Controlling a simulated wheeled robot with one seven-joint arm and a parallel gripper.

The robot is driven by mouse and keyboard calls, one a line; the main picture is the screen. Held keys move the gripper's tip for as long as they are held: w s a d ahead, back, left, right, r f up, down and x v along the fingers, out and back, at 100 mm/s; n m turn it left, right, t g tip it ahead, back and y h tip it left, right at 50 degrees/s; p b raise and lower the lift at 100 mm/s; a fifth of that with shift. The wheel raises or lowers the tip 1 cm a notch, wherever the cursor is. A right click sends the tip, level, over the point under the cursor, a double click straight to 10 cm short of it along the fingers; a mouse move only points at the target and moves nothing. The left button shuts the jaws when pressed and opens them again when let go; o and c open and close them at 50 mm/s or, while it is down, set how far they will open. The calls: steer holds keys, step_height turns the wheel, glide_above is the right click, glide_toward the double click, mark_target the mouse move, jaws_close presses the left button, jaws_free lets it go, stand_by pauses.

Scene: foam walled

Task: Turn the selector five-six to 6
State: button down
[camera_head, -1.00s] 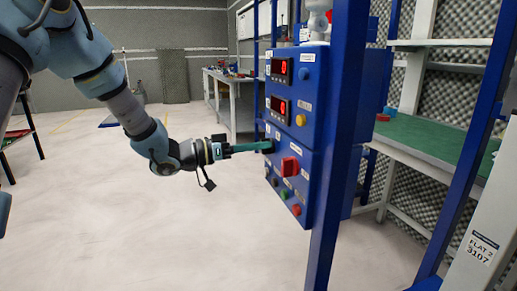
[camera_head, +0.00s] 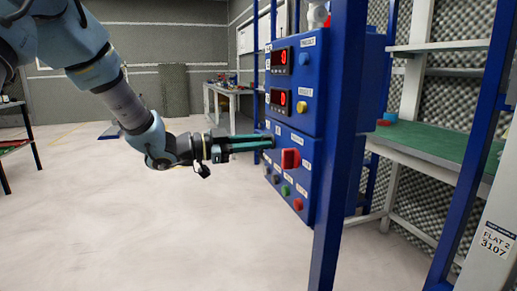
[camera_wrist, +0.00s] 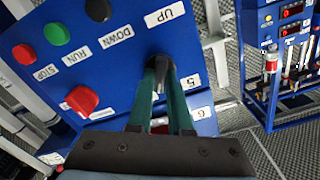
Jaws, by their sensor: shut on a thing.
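My gripper (camera_head: 268,142) reaches from the left to the face of the blue control panel (camera_head: 312,133). In the wrist view my gripper (camera_wrist: 161,64) has its two green fingers shut on the selector at the panel. The selector is almost wholly hidden between the fingertips, so I cannot read its pointing. White labels 5 (camera_wrist: 191,82) and 6 (camera_wrist: 201,112) are on the panel just right of the fingers.
A large red knob (camera_head: 290,159) sits right of the fingers, and green (camera_head: 285,190) and red (camera_head: 298,204) buttons are below. Two red displays (camera_head: 280,61) are above. A blue post (camera_head: 337,140) stands in front.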

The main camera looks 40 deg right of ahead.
steer(key=shift+m, duration=0.4)
steer(key=c, duration=0.8)
jaws_free()
steer(key=shift+c, duration=0.2)
steer(key=shift+a, duration=0.1)
steer(key=v, duration=1)
steer(key=shift+w+a, duration=0.2)
steer(key=shift+a, duration=0.1)
